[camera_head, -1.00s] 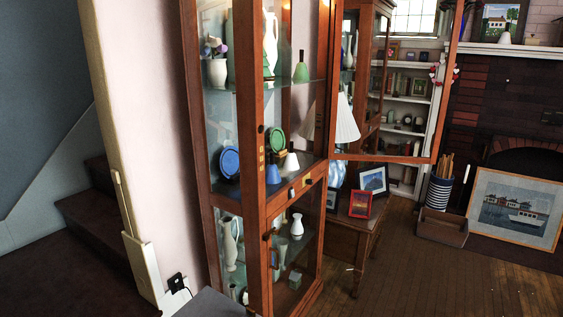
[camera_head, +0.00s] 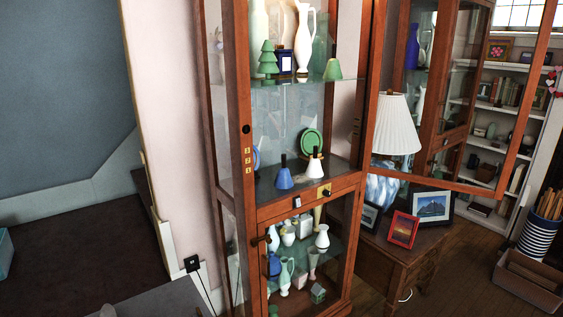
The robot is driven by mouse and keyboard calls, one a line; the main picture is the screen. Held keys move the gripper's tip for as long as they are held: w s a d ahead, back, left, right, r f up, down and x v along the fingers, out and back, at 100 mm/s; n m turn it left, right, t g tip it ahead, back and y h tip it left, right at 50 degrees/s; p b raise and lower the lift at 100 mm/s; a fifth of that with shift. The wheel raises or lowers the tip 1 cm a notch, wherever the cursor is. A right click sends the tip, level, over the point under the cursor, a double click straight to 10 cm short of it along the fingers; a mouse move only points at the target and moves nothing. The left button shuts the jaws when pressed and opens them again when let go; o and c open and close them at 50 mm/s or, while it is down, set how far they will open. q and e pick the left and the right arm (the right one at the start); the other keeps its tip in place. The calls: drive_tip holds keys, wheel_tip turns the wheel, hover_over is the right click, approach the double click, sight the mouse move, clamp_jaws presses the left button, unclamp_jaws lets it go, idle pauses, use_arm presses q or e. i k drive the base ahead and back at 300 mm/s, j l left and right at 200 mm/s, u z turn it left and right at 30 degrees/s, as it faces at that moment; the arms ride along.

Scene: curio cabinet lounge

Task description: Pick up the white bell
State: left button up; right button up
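The white bell (camera_head: 314,166), with a dark handle, stands upright on the middle shelf of the tall wooden cabinet (camera_head: 242,120). A blue bell (camera_head: 284,180) with a dark handle stands just to its left. A green round plate (camera_head: 312,142) stands upright behind the white bell. A green bell-shaped piece (camera_head: 333,70) is on the glass shelf above. Neither of my grippers is in view.
The cabinet's glazed upper door (camera_head: 462,186) stands open to the right. The lower compartment, full of vases, has a glass front. A side table (camera_head: 398,258) with frames and a white-shaded lamp (camera_head: 397,125) is beside the cabinet.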

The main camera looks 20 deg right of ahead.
sight(314, 170)
drive_tip(key=i+l+u, duration=0.1)
drive_tip(key=l+u, duration=0.25)
drive_tip(key=l, duration=0.45)
drive_tip(key=l+u, duration=0.3)
drive_tip(key=l, duration=0.5)
drive_tip(key=k+l+u, duration=0.15)
drive_tip(key=l+u, duration=0.2)
drive_tip(key=l, duration=0.45)
drive_tip(key=l+u, duration=0.1)
drive_tip(key=l, duration=0.95)
